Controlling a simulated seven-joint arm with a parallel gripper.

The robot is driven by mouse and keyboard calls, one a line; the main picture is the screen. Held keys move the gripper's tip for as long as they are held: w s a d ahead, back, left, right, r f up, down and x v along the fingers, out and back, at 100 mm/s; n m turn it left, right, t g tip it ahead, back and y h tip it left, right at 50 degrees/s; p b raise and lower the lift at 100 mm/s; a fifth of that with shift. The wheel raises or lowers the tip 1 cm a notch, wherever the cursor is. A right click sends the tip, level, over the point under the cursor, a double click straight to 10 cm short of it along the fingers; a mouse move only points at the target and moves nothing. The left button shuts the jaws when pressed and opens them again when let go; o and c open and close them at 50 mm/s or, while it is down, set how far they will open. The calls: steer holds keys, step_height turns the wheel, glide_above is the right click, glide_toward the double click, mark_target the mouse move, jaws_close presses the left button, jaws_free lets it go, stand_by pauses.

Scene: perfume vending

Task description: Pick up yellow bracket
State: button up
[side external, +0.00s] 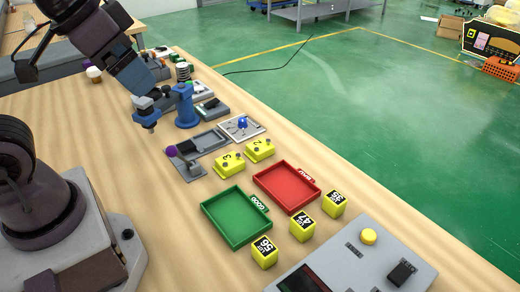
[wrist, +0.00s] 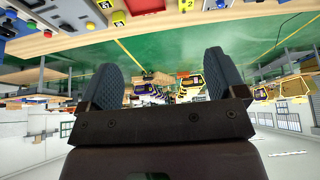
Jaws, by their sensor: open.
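Two small yellow brackets with dark round knobs sit side by side on the wooden table in the side view: one marked 3 (side external: 229,164) and one marked 2 (side external: 260,150). Both lie just behind the green and red trays. My gripper (wrist: 161,78) is open in the wrist view, with its two dark fingers wide apart and nothing between them. In the side view my arm's end is above the table, to the left of and behind the brackets, apart from them.
A green tray (side external: 237,219) and a red tray (side external: 287,186) stand in front of the brackets. Several numbered yellow cubes (side external: 303,226) and a grey control panel (side external: 350,260) are nearer. A grey fixture (side external: 187,165) stands left of the brackets. Bare table lies at left.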

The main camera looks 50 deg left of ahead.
step_height(320, 180, down, 2)
steer(key=w+g, duration=0.2)
steer(key=g, duration=0.3)
glide_above(260, 146)
steer(key=f, duration=2.6)
steer(key=shift+w+d+f, duration=0.15)
steer(key=shift+w+d, duration=0.1)
steer(key=shift+w, duration=0.1)
steer(key=shift+s+a+f, duration=0.15)
steer(key=shift+f, duration=1.2)
steer(key=shift+s+a+f, duration=0.15)
steer(key=shift+f, duration=1.2)
steer(key=shift+c, duration=0.2)
